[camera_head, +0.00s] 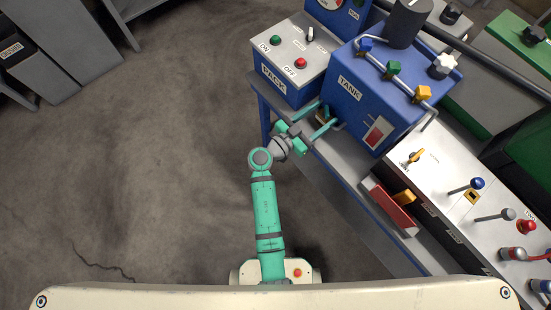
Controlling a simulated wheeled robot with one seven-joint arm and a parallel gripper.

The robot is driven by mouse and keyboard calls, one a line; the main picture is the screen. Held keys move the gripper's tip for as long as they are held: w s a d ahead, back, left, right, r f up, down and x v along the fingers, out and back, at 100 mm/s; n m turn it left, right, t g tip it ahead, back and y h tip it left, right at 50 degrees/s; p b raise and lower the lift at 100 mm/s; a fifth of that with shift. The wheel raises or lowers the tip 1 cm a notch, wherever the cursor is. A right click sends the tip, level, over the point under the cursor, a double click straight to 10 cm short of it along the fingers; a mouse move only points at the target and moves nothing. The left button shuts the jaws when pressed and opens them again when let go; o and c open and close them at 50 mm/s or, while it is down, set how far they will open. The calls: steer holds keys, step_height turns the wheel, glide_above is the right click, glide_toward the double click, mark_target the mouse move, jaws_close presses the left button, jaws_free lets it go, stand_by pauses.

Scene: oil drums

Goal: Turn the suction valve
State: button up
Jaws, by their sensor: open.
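My gripper (329,113) is open, with its two green fingers spread at the gap between the blue PACK box (283,85) and the blue TANK box (370,85). A small, partly hidden fitting (322,117) shows between the fingers, low by the tank. I cannot tell whether the fingers touch it, or whether it is the suction valve. No label reading suction is legible. Blue (366,45), green (393,69) and yellow (423,93) valve handles sit along a pipe on the tank. Another yellow handle (416,156) is on the white panel to the right.
The PACK box carries a green button (275,40) and a red button (301,63). The white panel (440,180) has several levers and knobs. A red part (390,207) hangs at the bench's front edge. The floor (150,150) left of my arm is clear.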

steer(key=v, duration=1.1)
steer(key=s+a+f+n+y, duration=0.1)
steer(key=s+f+n+y, duration=0.55)
steer(key=f, duration=0.35)
steer(key=s+a+n+y, duration=0.3)
steer(key=s+a+y, duration=0.2)
steer(key=s, duration=0.6)
steer(key=shift+a+f+t+y, duration=0.3)
steer(key=shift+f+t+y, duration=0.05)
steer(key=shift+t+y, duration=0.1)
